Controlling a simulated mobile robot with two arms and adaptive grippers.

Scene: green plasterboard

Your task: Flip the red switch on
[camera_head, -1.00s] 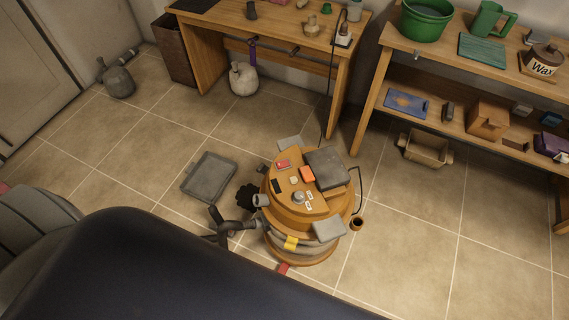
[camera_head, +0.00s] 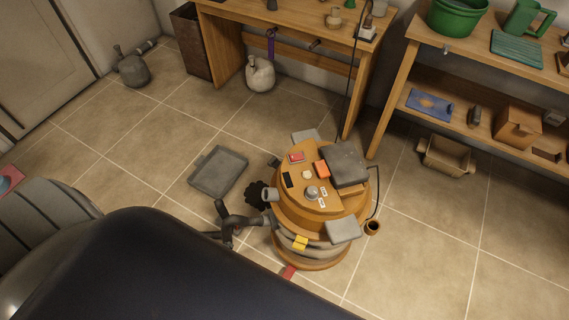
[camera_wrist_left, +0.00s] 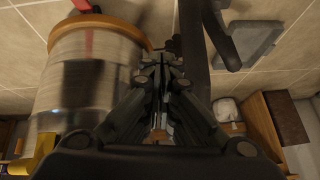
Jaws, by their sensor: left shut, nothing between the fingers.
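A round wooden machine (camera_head: 284,213) stands on the floor at the middle of the head view. Its top panel carries a small red part (camera_head: 296,157), an orange-red block (camera_head: 321,168) and a grey knob (camera_head: 312,193). Which red part is the switch, and its position, are too small to tell. In the left wrist view, my left gripper (camera_wrist_left: 160,80) is shut and empty, with the machine's metal drum (camera_wrist_left: 80,80) to its left and a dark branched pipe (camera_wrist_left: 196,45) above right. My right gripper is in neither view.
A grey tray (camera_head: 218,171) lies on the floor left of the machine; it also shows in the left wrist view (camera_wrist_left: 256,40). A wooden table (camera_head: 219,12) and a shelf unit (camera_head: 480,65) stand behind.

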